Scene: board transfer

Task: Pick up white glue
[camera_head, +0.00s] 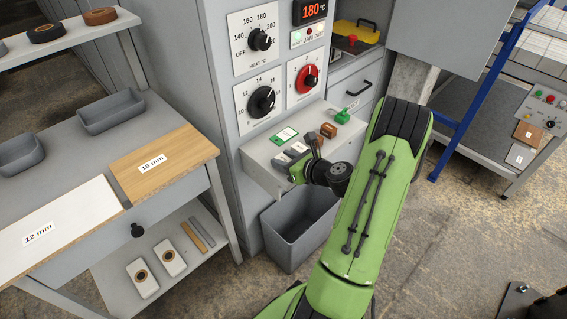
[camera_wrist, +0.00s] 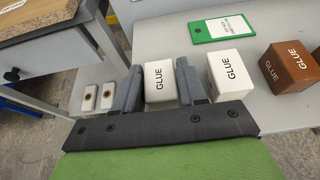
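A white glue block (camera_wrist: 160,82), with GLUE printed on it, stands between the two fingers of my gripper (camera_wrist: 160,85) in the wrist view. The fingers are close along both its sides; I cannot tell whether they press on it. It appears to be at shelf level, at the left end of a row. A second white glue block (camera_wrist: 230,75) stands just right of the right finger. In the head view my gripper (camera_head: 300,171) is low at the front of the grey shelf (camera_head: 262,157), beside the small white blocks (camera_head: 281,160).
A brown glue block (camera_wrist: 288,66) stands farther right in the row. A green-edged card (camera_wrist: 222,28) lies behind the blocks. A grey bin (camera_head: 285,235) is under the shelf. A workbench with wooden boards (camera_head: 165,160) stands at the left, and the machine panel (camera_head: 262,100) rises behind.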

